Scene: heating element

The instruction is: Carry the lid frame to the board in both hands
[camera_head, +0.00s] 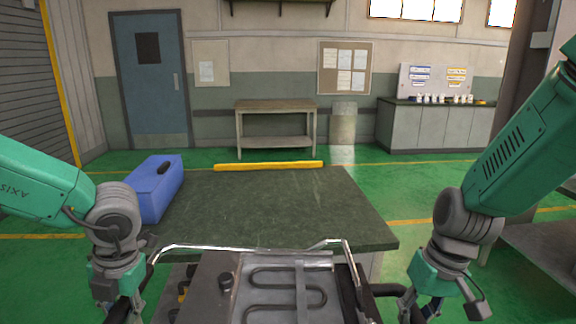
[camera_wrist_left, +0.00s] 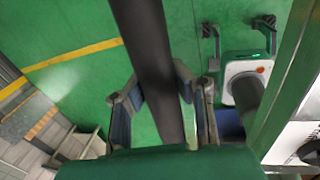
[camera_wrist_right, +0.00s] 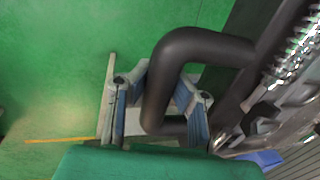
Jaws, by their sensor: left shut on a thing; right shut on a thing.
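The lid frame (camera_head: 300,262) shows at the bottom of the head view, a metal piece with bright rods and a looped heating element (camera_head: 285,283). Dark handles stick out at its two sides. My left gripper (camera_head: 125,303) is shut on the left handle; the left wrist view shows the dark bar (camera_wrist_left: 150,50) between its fingers. My right gripper (camera_head: 413,304) is shut on the right handle; the bent dark handle (camera_wrist_right: 190,45) passes between its fingers in the right wrist view. The frame's near end is cut off. I cannot tell which thing is the board.
A dark green worktop (camera_head: 270,205) lies just beyond the frame. A blue box (camera_head: 157,190) stands at its left and a yellow bar (camera_head: 268,166) lies along its far edge. The worktop's middle is clear. A low table (camera_head: 275,106) and cabinets (camera_head: 435,128) stand far back.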

